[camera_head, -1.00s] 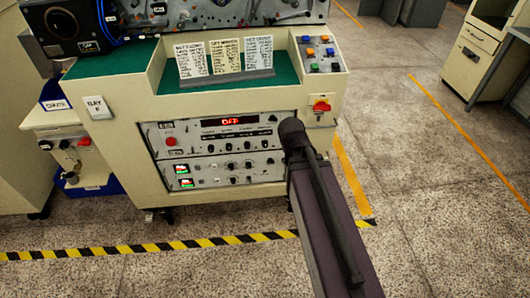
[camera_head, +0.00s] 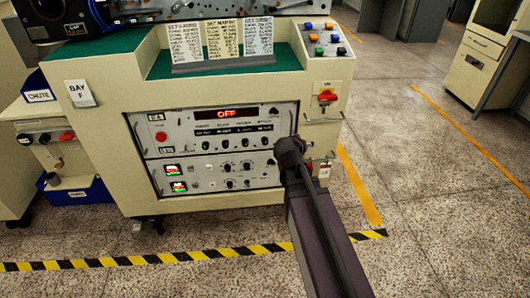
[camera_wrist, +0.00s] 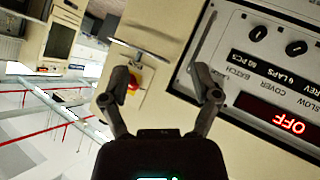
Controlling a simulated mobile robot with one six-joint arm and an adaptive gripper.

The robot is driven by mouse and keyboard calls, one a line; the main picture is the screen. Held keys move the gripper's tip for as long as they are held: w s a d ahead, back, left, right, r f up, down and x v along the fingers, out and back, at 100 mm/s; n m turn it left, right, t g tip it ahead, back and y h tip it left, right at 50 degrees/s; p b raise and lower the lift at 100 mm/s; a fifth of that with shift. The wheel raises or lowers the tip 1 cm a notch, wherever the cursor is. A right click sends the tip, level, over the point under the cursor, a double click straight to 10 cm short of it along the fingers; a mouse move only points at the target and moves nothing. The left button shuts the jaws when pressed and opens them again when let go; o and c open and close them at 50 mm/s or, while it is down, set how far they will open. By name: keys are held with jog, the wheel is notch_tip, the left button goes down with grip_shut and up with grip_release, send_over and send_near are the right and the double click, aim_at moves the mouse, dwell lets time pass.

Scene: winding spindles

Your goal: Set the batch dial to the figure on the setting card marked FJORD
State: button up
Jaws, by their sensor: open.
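Three setting cards stand in a holder on the machine: a left card (camera_head: 188,42), a yellowish middle card (camera_head: 222,38) and a right card (camera_head: 258,36). Their small print is too blurred to read surely. The control panel below has a row of black knobs and a red display (camera_head: 226,113) reading OFF. In the wrist view, upside down, a label reads BATCH 50 PCS; the black knob (camera_wrist: 258,33) nearest it seems to be the batch dial. My gripper (camera_wrist: 163,80) is open and empty, at the panel's right edge. In the head view my arm hides its fingers.
A red rotary switch on a yellow plate (camera_head: 327,96) and coloured push buttons (camera_head: 325,40) are right of the panel. Metal handles stick out at the panel's sides. A lower panel (camera_head: 215,175) has more knobs. Open floor lies to the right.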

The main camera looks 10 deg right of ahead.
jog(key=w+a+f+n+t+b, duration=0.3)
jog(key=w+f+t+b, duration=0.4)
jog(key=b, duration=0.7)
jog(key=n+t+y+b, duration=0.2)
jog(key=n+y+b, duration=0.4)
jog(key=b, duration=0.6)
send_near(265, 143)
jog(key=s, duration=0.3)
jog(key=shift+s, duration=0.2)
jog(key=shift+w, duration=0.1)
jog(key=w, duration=1.3)
jog(key=shift+w+d, duration=0.25)
jog(key=shift+w, duration=0.05)
grip_shut()
